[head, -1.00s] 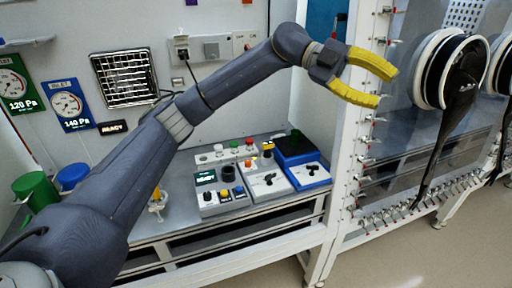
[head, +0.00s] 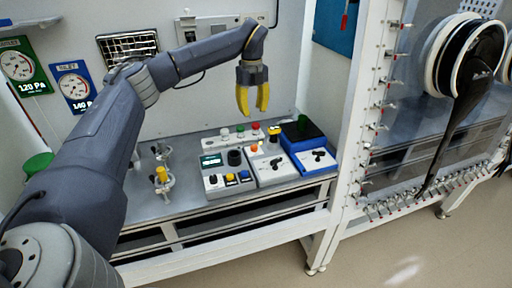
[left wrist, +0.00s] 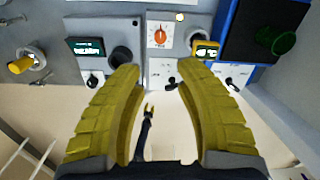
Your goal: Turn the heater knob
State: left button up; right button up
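An orange-red knob on a white dial face shows in the left wrist view (left wrist: 160,37), on the middle grey box (head: 268,172); in the head view it is a small orange spot (head: 254,148). Its label is too small to read, so I cannot confirm it is the heater knob. My left gripper (head: 253,108) points down above the boxes, its yellow fingers apart and empty. In the left wrist view (left wrist: 158,70) the knob lies beyond the fingertips, not touched.
To the left is a grey box with a lit display (head: 211,160) and black knob (head: 235,157). To the right is a blue box with a dark top (head: 301,131). Valves with a yellow handle (head: 161,174) stand further left. A glovebox frame (head: 362,110) rises at the right.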

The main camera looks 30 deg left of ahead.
aim_at(254, 146)
pick_arm(q)
notch_tip(254, 146, down, 17)
jog(key=shift+w+d+r, duration=0.1)
dwell(0.6)
grip_shut()
